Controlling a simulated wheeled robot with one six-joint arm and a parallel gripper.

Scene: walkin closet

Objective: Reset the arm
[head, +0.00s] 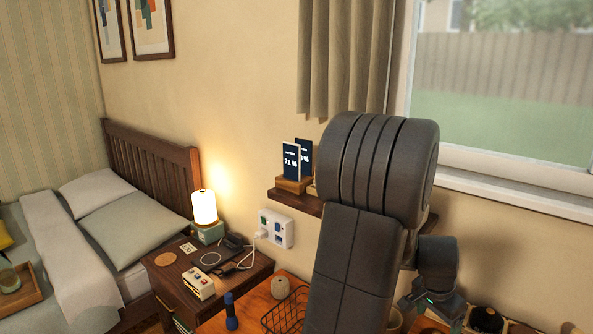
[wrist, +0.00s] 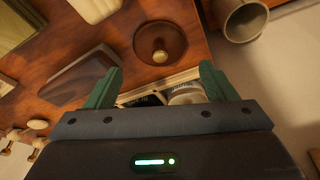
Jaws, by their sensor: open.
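My dark grey arm (head: 355,230) rises through the middle of the head view, with its links bent over toward the right. My gripper (head: 437,306) hangs at the lower right of the head view, pointing down in front of the wall below the window. In the wrist view its two green fingers (wrist: 161,70) stand wide apart. Nothing is held between them. Beyond the fingers lie a wooden surface and a pale-edged box (wrist: 160,92) with a white round item and dark items in it. My arm hides part of the wall shelf and the orange-brown desk.
A nightstand (head: 172,285) with a lit lamp (head: 204,207) stands beside the bed (head: 110,235). A wall shelf (head: 294,203) holds two display cards. A wire basket (head: 283,318) sits on the desk. The wrist view shows a round brown dish (wrist: 172,32) and a grey cup (wrist: 236,28).

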